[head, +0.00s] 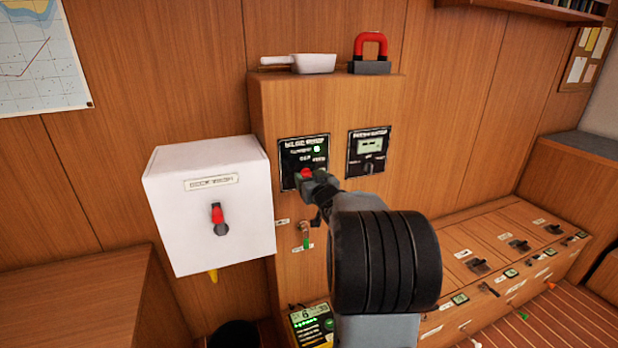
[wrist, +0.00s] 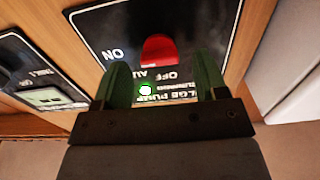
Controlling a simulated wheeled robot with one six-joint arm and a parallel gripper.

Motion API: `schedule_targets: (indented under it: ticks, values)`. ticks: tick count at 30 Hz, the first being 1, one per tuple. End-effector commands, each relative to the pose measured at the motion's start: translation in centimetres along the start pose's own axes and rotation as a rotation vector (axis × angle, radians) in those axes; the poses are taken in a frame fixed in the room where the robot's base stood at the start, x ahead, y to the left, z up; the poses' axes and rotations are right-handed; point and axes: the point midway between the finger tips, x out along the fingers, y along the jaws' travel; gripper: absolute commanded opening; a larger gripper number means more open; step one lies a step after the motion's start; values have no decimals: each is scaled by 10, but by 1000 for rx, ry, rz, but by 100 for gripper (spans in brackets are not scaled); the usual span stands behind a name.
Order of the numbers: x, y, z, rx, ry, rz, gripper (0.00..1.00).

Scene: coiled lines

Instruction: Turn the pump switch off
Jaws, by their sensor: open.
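The bilge pump panel (head: 290,150) is a black plate on the wooden cabinet front. It carries a red switch knob (head: 306,172), which also shows in the wrist view (wrist: 158,48). Lettering reading OFF, ON and part of AUTO surrounds the knob, upside down in the wrist view. Which mark the knob points at is unclear. A green lamp (wrist: 146,90) on the panel is lit. My gripper (wrist: 163,76) is open, its two green-padded fingers apart and empty. In the wrist view the knob appears just beyond the gap between the fingertips; contact is not visible. My arm hides part of the cabinet.
A white box (head: 175,235) with a red-handled switch (head: 218,217) stands out at the left. A second black panel (head: 367,152) with a display is right of the knob.

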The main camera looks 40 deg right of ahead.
Motion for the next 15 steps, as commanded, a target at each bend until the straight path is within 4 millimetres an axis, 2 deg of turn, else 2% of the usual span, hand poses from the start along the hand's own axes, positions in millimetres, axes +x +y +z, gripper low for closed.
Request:
schedule_targets:
  ticks: [5,14,15]
  values:
    - [9,0,0,0,-1,0,66]
    - [10,0,0,0,0,0,66]
    - [10,0,0,0,0,0,63]
